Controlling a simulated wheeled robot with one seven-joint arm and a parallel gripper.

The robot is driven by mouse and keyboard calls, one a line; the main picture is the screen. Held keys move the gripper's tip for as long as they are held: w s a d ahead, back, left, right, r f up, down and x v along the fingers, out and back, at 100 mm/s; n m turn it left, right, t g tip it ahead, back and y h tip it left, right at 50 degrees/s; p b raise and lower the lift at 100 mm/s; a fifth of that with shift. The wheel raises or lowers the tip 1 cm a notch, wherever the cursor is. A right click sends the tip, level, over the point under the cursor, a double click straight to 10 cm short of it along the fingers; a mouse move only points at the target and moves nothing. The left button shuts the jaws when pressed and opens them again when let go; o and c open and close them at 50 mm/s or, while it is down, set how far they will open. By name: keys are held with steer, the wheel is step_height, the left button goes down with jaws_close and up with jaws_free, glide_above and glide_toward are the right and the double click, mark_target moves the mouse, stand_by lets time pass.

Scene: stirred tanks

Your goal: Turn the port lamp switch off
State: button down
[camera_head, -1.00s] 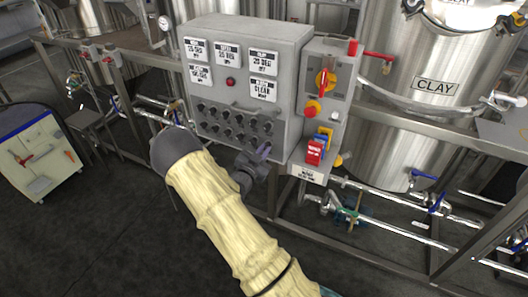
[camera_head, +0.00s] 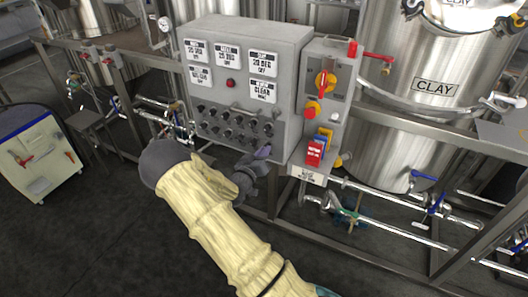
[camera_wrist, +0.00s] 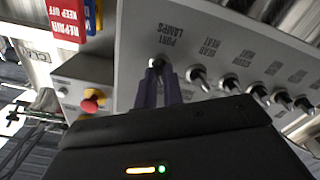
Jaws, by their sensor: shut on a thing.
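The port lamps switch (camera_wrist: 157,64) is a small dark knob with a light tip under the label "PORT LAMPS", at the end of a row on the grey panel in the wrist view. My gripper (camera_wrist: 158,82) has its two purple fingers at this switch, shut on it. In the head view my gripper (camera_head: 262,153) is at the lower right of the control box's switch field (camera_head: 235,128), and I cannot make out the port lamps switch there.
More knobs (camera_wrist: 197,77) run close beside it. The steel CLAY tank (camera_head: 400,130) stands right. Open floor (camera_head: 90,240) lies left.

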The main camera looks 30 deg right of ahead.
steer(key=shift+a+n, duration=0.15)
steer(key=shift+n, duration=0.15)
steer(key=c, duration=1.5)
jaws_free()
steer(key=b+v, duration=0.1)
steer(key=v, duration=1.6)
steer(key=shift+s+a+b, duration=0.1)
steer(key=shift+b, duration=0.2)
steer(key=shift+f, duration=0.1)
